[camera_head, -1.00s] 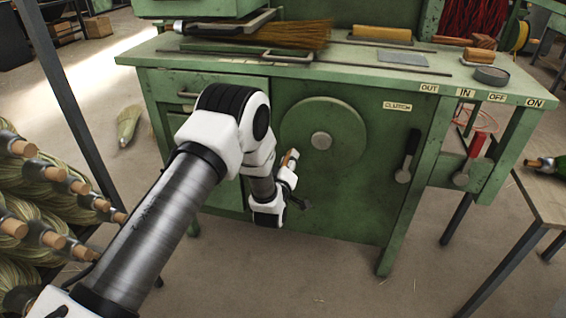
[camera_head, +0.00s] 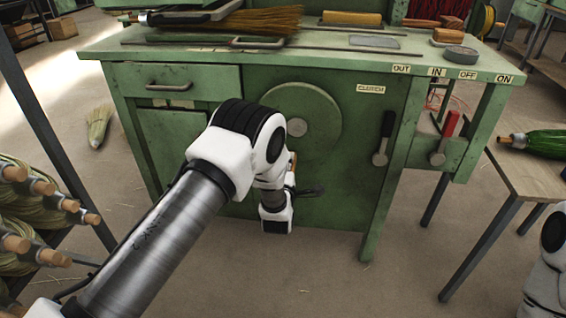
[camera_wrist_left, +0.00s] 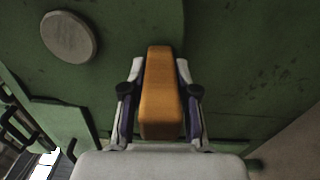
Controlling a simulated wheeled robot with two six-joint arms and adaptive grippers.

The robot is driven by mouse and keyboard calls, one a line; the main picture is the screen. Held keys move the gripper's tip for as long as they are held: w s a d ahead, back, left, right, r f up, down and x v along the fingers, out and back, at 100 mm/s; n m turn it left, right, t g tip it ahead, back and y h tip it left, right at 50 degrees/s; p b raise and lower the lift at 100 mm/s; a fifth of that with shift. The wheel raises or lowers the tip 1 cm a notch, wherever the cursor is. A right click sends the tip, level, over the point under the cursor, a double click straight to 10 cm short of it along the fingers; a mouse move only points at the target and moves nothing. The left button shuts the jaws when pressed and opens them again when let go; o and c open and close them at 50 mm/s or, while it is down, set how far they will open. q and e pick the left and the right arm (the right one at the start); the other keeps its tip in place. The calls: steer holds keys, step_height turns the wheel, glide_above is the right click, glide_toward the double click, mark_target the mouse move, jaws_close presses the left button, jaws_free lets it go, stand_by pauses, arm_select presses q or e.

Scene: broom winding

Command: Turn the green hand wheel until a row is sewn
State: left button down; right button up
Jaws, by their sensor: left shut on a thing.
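The green hand wheel (camera_head: 318,108) is a round disc with a grey hub on the front of the green machine. Its orange-brown wooden handle (camera_wrist_left: 160,110) sticks out towards the camera in the left wrist view. My left gripper (camera_wrist_left: 160,75) is shut on this handle, one finger on each side. In the head view the handle (camera_head: 293,160) shows as a small piece beside my wrist, just below the hub. My left arm hides the wheel's lower left part. The sewn row is not visible. My right gripper is out of view.
A broom (camera_head: 250,21) lies on the machine's top. A black clutch lever (camera_head: 383,140) and a red-handled lever (camera_head: 445,135) stand right of the wheel. Brush bundles (camera_head: 25,215) are at left.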

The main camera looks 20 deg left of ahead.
arm_select(q)
steer(key=shift+w+d+n, duration=0.15)
steer(key=shift+d+n, duration=0.2)
steer(key=shift+n, duration=0.05)
steer(key=shift+r, duration=0.1)
steer(key=c, duration=0.9)
jaws_free()
steer(key=v, duration=1.2)
